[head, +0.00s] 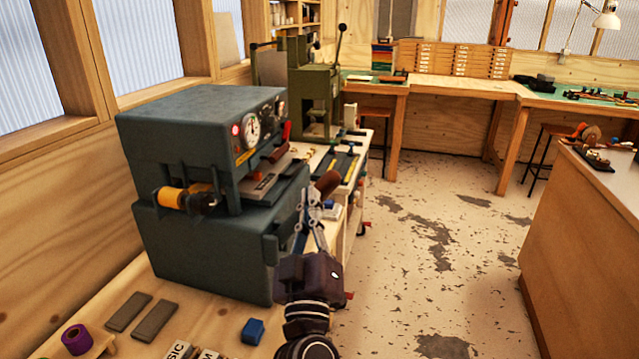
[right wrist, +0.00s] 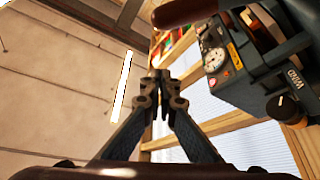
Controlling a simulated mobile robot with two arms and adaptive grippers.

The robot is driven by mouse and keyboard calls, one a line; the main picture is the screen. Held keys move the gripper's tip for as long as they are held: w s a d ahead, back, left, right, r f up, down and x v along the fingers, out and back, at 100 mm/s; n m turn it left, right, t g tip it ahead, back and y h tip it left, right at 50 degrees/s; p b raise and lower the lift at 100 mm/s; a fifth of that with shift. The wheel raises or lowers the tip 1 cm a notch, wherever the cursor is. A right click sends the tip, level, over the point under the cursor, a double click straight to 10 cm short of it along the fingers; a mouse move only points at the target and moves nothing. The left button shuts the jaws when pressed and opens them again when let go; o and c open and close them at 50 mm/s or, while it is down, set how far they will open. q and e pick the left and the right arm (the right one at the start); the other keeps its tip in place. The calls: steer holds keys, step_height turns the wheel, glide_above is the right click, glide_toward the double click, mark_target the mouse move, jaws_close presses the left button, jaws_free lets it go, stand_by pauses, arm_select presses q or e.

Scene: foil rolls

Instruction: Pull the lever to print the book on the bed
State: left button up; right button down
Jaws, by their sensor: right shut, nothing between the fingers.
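The grey-blue press (head: 200,130) stands at the left with a gauge and an orange foil roll (head: 180,198) on its side. Its bed (head: 262,187) faces right; I cannot clearly make out the book there. The lever's brown handle (head: 327,183) sticks out at the press's right side. My right gripper (head: 312,195) is shut and empty, pointing up just beside the handle; I cannot tell whether they touch. In the right wrist view, the shut fingertips (right wrist: 160,76) are below the brown handle, and the press (right wrist: 255,80) is at the right. My left gripper is not in view.
On the bench in front lie grey bars (head: 155,320), a purple roll (head: 76,339) and a blue block (head: 253,331). A green press (head: 310,90) stands behind. A wooden counter (head: 590,250) is at the right. The floor (head: 440,250) between is clear.

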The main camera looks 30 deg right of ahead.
step_height(320, 180, up, 4)
steer(key=p, duration=0.6)
glide_above(323, 177)
steer(key=s+a, duration=0.1)
steer(key=a, duration=0.2)
steer(key=shift+s+d+f, duration=0.15)
steer(key=shift+d+f, duration=0.15)
steer(key=shift+f, duration=0.3)
steer(key=shift+s+d+f, duration=0.15)
steer(key=shift+d+f, duration=0.15)
steer(key=shift+f, duration=0.3)
steer(key=shift+s+d+f, duration=0.15)
steer(key=shift+d+f, duration=0.15)
steer(key=shift+f, duration=0.3)
steer(key=s+d+f+m+h+b, duration=0.1)
steer(key=s+d+f+b, duration=0.3)
steer(key=b, duration=0.8)
step_height(323, 177, down, 2)
steer(key=shift+s+d+f+m+g+h+b, duration=0.2)
steer(key=shift+s+d+m+g+h+b, duration=0.1)
steer(key=shift+s+m, duration=0.4)
steer(key=shift+s, duration=0.1)
steer(key=v, duration=1.2)
